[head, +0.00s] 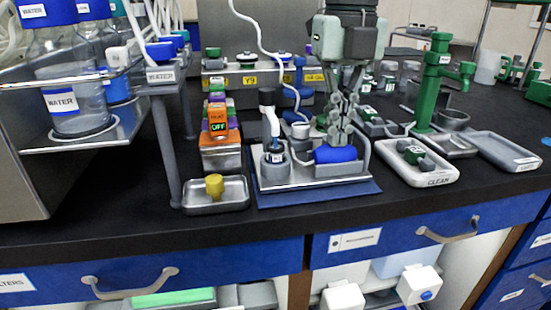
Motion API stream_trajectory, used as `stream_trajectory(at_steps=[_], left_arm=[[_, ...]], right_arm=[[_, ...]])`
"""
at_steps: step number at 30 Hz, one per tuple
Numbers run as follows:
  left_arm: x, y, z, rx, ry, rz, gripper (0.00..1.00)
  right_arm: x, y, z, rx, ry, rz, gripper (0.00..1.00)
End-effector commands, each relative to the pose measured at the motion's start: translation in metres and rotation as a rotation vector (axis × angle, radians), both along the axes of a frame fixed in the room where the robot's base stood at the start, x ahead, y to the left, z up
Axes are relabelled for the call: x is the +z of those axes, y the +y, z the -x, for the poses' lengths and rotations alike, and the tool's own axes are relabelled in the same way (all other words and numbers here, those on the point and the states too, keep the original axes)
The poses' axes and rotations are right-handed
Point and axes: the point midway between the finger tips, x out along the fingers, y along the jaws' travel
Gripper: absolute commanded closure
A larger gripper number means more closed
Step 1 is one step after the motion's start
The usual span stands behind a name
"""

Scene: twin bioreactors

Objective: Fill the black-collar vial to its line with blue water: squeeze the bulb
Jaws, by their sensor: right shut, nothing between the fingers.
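My right gripper (341,134) comes down from the top centre, fingers together and empty. Its tips are just above or against the top of the blue bulb (335,155); I cannot tell if they touch. The bulb lies on its side on a pale tray (310,181). Left of it, a small vial with a dark collar (273,150) appears to stand in a grey holder (275,170), under a dark-topped spout (267,99). The vial's line and water level are too small to read. My left gripper is not in view.
A metal dish (232,196) with a yellow knob (214,186) is front left. An orange box (219,124) reads OFF. Water bottles stand on the left shelf (110,142). A CLEAN tray (437,180) and green post (432,85) are right. The front counter strip is clear.

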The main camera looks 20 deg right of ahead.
Motion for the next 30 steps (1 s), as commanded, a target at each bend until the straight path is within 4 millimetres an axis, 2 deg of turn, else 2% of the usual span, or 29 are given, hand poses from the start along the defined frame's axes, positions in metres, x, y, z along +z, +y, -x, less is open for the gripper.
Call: stream_trajectory(at_steps=[13, 20, 30], left_arm=[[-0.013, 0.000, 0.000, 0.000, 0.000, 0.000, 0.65], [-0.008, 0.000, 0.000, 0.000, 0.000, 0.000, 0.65], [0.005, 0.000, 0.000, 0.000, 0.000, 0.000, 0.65]], right_arm=[[-0.015, 0.000, 0.000, 0.000, 0.002, 0.001, 1.00], [-0.009, 0.000, 0.001, 0.000, 0.002, 0.001, 1.00], [0.012, 0.000, 0.001, 0.000, 0.002, 0.001, 1.00]])
